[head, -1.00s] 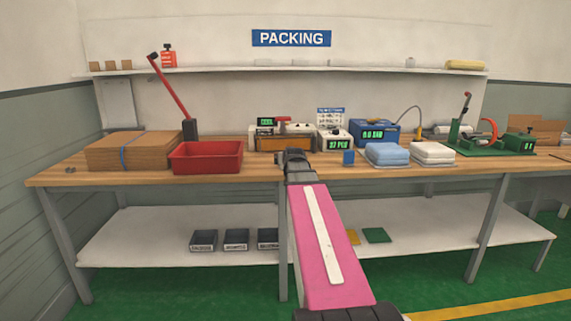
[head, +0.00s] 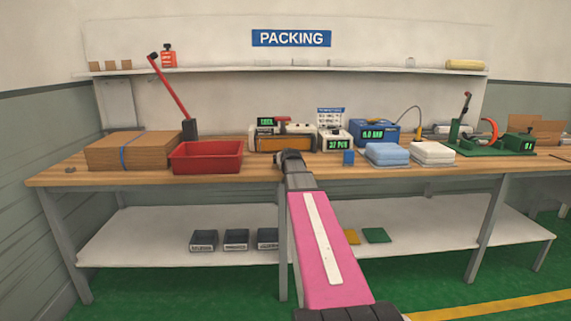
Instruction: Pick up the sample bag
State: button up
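Nothing in the head view is clearly marked as the sample bag. A light blue soft-looking pack (head: 387,154) and a white one (head: 432,153) lie side by side on the right half of the wooden bench (head: 330,172); I cannot tell whether either is the bag. A small blue block (head: 348,158) stands left of them. My gripper (head: 289,157) is over the bench's front middle, left of the packs and apart from them. It is small and seen from behind, so its fingers and anything between them are hidden.
A red tray (head: 206,158) and a cardboard stack (head: 130,152) are on the left of the bench. A tan-fronted device (head: 282,143), a counter scale (head: 336,141) and a blue scale (head: 374,133) stand behind. A green tool stand (head: 490,146) is at right.

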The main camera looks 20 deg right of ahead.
jog(key=c, duration=1)
jog(key=shift+r, duration=0.15)
